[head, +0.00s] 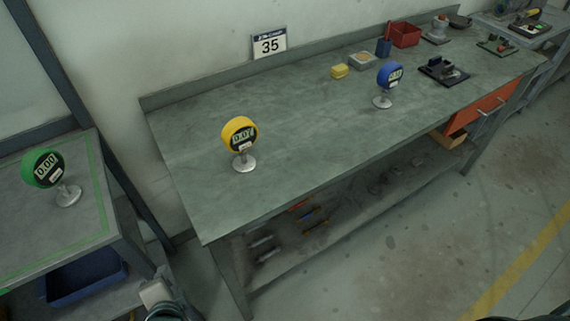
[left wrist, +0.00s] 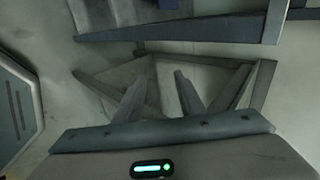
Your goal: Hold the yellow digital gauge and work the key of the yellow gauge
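The yellow digital gauge (head: 239,135) stands upright on a round silver base on the green-grey workbench (head: 190,180), left of the bench's middle. Its dark face carries a lit number display, which seems to read 0.07, with a small pale label or key strip below. My left gripper shows in the left wrist view (left wrist: 160,82) with its two fingers apart and nothing between them. It is well away from the yellow gauge, low at the bottom left of the head view, where only part of my arm shows. My right gripper is not in view.
A green gauge (head: 43,168) stands on the side table (head: 95,215) at left. A blue gauge (head: 389,76) stands farther right on the bench. The bench around the yellow gauge is clear.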

